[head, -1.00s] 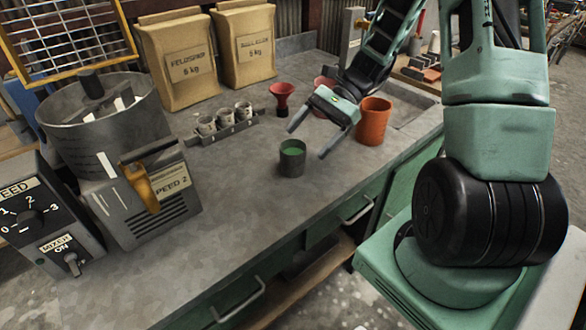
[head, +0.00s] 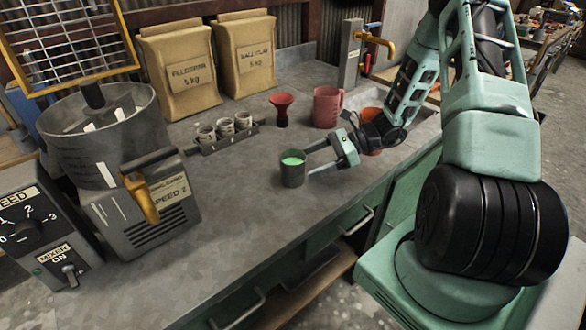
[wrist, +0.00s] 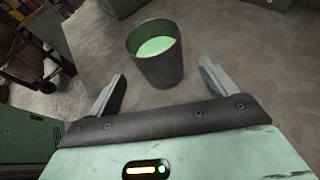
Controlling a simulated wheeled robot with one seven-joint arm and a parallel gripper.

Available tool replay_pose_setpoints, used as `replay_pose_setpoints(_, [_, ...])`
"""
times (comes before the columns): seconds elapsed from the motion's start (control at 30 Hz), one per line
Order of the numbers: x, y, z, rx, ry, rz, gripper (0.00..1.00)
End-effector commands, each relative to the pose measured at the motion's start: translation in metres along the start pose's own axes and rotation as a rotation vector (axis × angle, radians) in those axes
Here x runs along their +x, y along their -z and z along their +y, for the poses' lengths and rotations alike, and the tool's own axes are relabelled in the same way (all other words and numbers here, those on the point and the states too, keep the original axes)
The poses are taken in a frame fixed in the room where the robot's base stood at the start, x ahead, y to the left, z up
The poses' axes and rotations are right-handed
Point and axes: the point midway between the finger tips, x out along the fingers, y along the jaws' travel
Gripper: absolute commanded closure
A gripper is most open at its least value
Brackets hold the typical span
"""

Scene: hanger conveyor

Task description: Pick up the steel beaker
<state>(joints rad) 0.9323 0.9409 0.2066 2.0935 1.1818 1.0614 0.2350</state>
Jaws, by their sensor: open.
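The steel beaker (head: 292,173) stands upright on the grey bench top and holds a light green liquid. My gripper (head: 309,161) is low over the bench, just right of the beaker, with its fingers pointing left at it. In the wrist view the beaker (wrist: 157,62) is ahead of my gripper (wrist: 161,82), roughly centred between the two fingers and just beyond their tips. The fingers are spread wide and nothing is between them.
A red funnel (head: 280,109), a pink jug (head: 327,106) and an orange pot (head: 371,117) stand behind. A rack of small cups (head: 224,135) is to the left, near the mixer (head: 140,200). The front edge is close; the bench left of the beaker is clear.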

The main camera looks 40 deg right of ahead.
Motion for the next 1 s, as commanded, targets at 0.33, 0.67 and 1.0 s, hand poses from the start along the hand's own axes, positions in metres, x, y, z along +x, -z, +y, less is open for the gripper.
replay_pose_setpoints(0.33, [0.031,0.0,0.002,0.002,-0.004,-0.001,0.15])
replay_pose_setpoints(0.67, [0.066,0.003,0.001,-0.001,-0.001,0.0,0.15])
replay_pose_setpoints(1.0, [0.066,0.004,0.001,-0.001,0.0,0.0,0.54])
